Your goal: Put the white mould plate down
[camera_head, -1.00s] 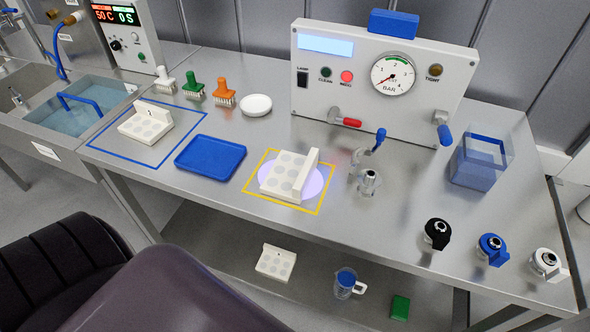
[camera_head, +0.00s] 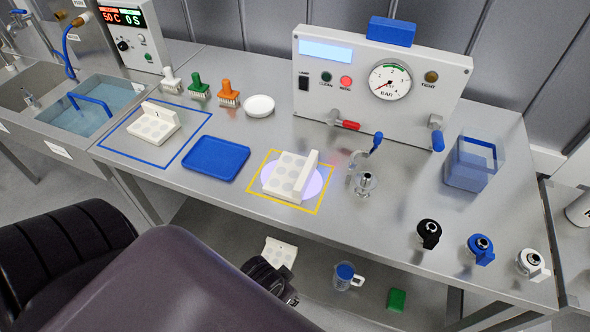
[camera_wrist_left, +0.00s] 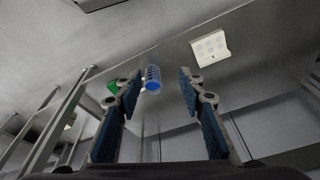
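One white mould plate (camera_head: 290,174) with round cavities and an upright wall lies inside the yellow outline on the bench, in a pale light spot. A similar white plate (camera_head: 154,126) stands in the blue outline at the left. A third white plate (camera_head: 280,252) is on the lower shelf, partly hidden behind my left gripper (camera_head: 284,291); it also shows in the left wrist view (camera_wrist_left: 210,47). In that view my left gripper (camera_wrist_left: 158,76) is open, with nothing between its fingers. My right gripper is not in view.
A blue tray (camera_head: 215,158) lies between the outlines. A gauge panel (camera_head: 385,85) and a clear blue box (camera_head: 473,163) stand behind. Black, blue and white fittings line the right front. A jug (camera_head: 346,277) and green block (camera_head: 397,299) are on the lower shelf.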

